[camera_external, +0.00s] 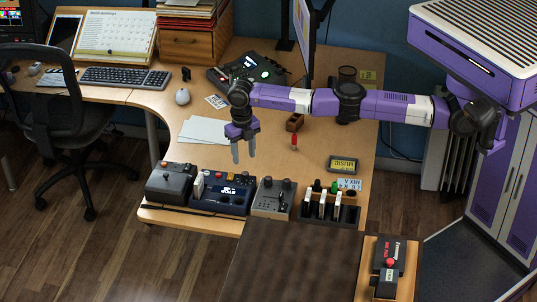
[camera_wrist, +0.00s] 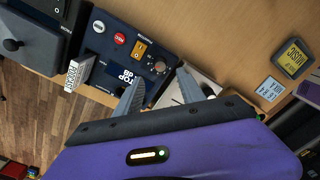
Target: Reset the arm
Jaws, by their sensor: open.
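My arm reaches left over the corner desk in the external view. My gripper (camera_external: 243,151) points down, with its two grey fingers apart and nothing between them. It hangs above the desk, behind the row of control boxes. In the wrist view my gripper (camera_wrist: 158,90) also shows open, with a blue control box (camera_wrist: 125,55) beyond its fingertips. The same blue box (camera_external: 222,193) stands near the desk's front edge in the external view.
A grey joystick box (camera_external: 172,184), a lever box (camera_external: 271,199) and a rack of slim switches (camera_external: 331,207) line the front edge. White papers (camera_external: 205,131), a small red-handled item (camera_external: 294,142) and a monitor (camera_external: 305,38) stand behind. A chair (camera_external: 50,100) is at left.

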